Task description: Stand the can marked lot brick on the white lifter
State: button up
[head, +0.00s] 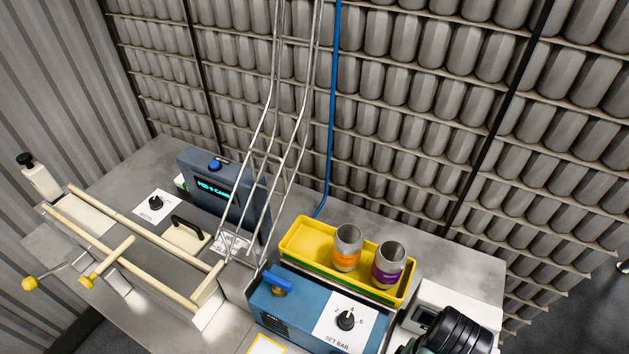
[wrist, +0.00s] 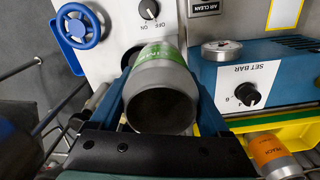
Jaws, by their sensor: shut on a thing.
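My gripper (wrist: 164,62) is shut on a grey metal can (wrist: 160,88) with a green label, in the middle of the wrist view. The two blue fingers lie along its sides, and its dark open end faces the camera. The label's lettering is only partly visible, and I cannot read a lot mark. In the head view the held can is hidden. An orange-labelled can (head: 347,248) and a purple-labelled can (head: 388,266) stand in the yellow tray (head: 296,244). The orange one, reading PEACH, also shows in the wrist view (wrist: 273,156). I cannot pick out the white lifter.
A blue box with a SET BAR dial (head: 346,320) stands in front of the tray. A wire chute (head: 262,180) rises beside a display unit (head: 212,187). Cream rails (head: 135,232) lie left. A blue handwheel (wrist: 78,26) and white ON/OFF panel (wrist: 125,20) are near the held can.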

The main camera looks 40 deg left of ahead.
aim_at(92, 221)
jog(key=k+j+u, duration=0.15)
jog(key=j, duration=0.2)
jog(key=k+j+u, duration=0.2)
jog(key=j, duration=0.15)
jog(key=j+u, duration=0.15)
jog(key=j, duration=0.2)
jog(key=j+u, duration=0.2)
jog(key=j, duration=0.35)
jog(key=i+j+u, duration=0.1)
jog(key=j+u, duration=0.15)
jog(key=j, duration=0.25)
jog(key=i+j+u, duration=0.2)
jog(key=j, duration=0.3)
jog(key=i+l, duration=0.2)
jog(key=i, duration=0.2)
jog(key=i+l, duration=0.25)
jog(key=i, duration=0.2)
